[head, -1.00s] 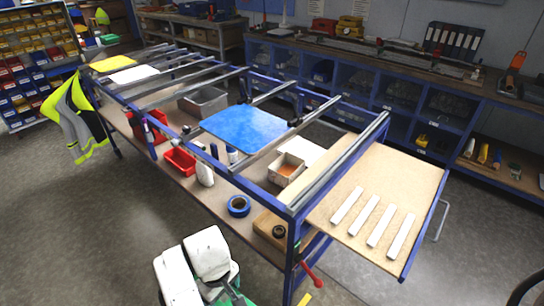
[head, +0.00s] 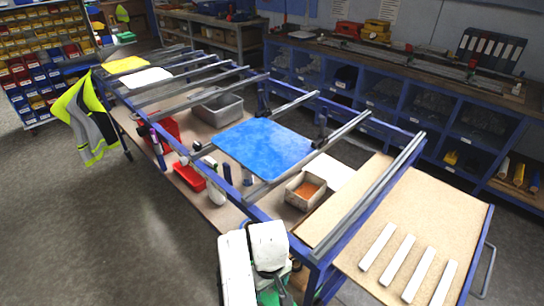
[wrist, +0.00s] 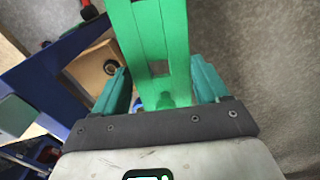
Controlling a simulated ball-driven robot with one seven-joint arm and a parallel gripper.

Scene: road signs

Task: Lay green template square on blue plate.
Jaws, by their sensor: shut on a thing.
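The blue plate (head: 265,148) lies flat across the rails of the long blue frame bench in the head view, with its top bare. In the wrist view my gripper (wrist: 160,88) is shut on the green template square (wrist: 152,40), whose bright green bars run up between the teal fingers. The far end of the square is cut off by the picture's top edge. In the head view my white wrist hides most of the gripper at the bottom, in front of the bench, and only a little green shows. The plate is apart from it, farther back.
A board with several white strips (head: 387,252) sits at the bench's right end. A yellow plate (head: 122,65) and a white plate (head: 149,77) lie at the far left. A small box (head: 305,191) and a red bin (head: 189,175) stand beneath the rails. Open floor lies front left.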

